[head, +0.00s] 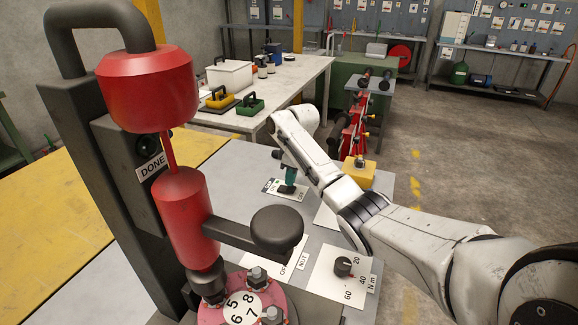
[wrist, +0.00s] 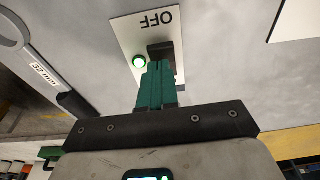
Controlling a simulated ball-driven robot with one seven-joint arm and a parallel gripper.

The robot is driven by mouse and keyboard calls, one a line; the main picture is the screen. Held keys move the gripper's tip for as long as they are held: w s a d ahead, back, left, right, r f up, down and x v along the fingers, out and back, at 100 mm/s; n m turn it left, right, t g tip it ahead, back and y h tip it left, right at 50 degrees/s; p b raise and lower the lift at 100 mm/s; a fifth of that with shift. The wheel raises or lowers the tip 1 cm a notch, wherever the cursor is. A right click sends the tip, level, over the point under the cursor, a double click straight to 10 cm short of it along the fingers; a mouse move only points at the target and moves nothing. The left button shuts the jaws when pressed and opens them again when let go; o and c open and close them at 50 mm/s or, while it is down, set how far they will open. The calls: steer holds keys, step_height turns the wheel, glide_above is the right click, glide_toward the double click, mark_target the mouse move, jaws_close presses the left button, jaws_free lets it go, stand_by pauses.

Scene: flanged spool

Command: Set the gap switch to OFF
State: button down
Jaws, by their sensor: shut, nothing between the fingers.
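The gap switch is a dark rocker (head: 287,189) on a small white plate (head: 272,185) on the grey panel, with OFF printed at one end. In the wrist view the dark rocker (wrist: 161,50) sits between the OFF lettering and my fingers. A green lamp (wrist: 140,61) glows beside it. My gripper (head: 290,178) is shut and empty, its teal fingers pointing down at the switch. In the wrist view the fingertips (wrist: 160,65) overlap the rocker's near end and hide part of it. I cannot tell whether they touch it.
A knob (head: 343,266) on a numbered dial plate lies nearer. In the wrist view a 32 mm wrench (wrist: 40,72) lies at left.

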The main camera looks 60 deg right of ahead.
steer(key=shift+s+f, duration=0.1)
steer(key=shift+f, duration=0.25)
steer(key=shift+s+f+t+p, duration=0.25)
steer(key=shift+f+t+p, duration=0.15)
steer(key=shift+t, duration=0.2)
steer(key=shift+w, duration=0.15)
steer(key=shift+w+r, duration=0.2)
steer(key=shift+w, duration=0.4)
